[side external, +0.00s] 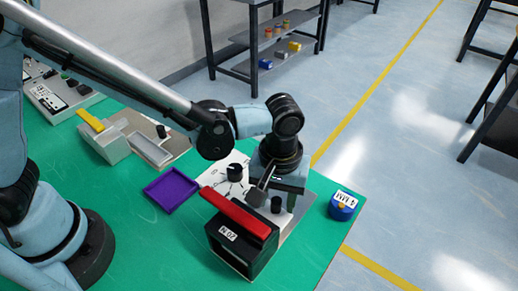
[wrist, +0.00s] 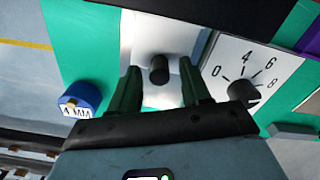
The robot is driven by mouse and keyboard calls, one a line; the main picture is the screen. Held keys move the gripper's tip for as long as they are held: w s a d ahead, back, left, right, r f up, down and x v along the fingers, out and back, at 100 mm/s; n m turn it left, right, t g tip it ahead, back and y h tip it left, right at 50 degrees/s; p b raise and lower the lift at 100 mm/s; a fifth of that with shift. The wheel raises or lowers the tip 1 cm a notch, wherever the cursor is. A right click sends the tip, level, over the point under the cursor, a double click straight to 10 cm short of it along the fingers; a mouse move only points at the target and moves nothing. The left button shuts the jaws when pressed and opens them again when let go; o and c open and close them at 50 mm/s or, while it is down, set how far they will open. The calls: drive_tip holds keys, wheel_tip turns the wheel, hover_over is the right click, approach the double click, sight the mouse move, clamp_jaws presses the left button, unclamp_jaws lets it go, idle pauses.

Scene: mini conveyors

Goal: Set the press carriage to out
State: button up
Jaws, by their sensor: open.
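A black press body (side external: 228,238) with a red lever bar (side external: 240,213) and a "20 M" label stands at the front of the green bench. Beside it, a black upright knob (side external: 276,204) rises from a pale plate, which I take to be the carriage. My gripper (side external: 268,188) is low over this plate, pointing down beside the knob. In the wrist view my gripper (wrist: 159,72) is open, with the knob (wrist: 159,68) between or just beyond the fingertips. Contact cannot be told. The plate (wrist: 140,35) is partly hidden by the fingers.
A numbered dial with a black knob (side external: 235,171) sits close beside my gripper. A blue "4 MM" cylinder (side external: 343,206) stands near the bench edge. A purple tray (side external: 171,194) lies left of the dial. A grey unit with a yellow lever (side external: 90,120) stands farther back.

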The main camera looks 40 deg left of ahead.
clamp_jaws()
drive_tip(key=shift+w, duration=0.1)
drive_tip(key=w, duration=0.9)
unclamp_jaws()
drive_tip(key=shift+s, duration=0.1)
wheel_tip(320, 180, up, 12)
idle(0.7)
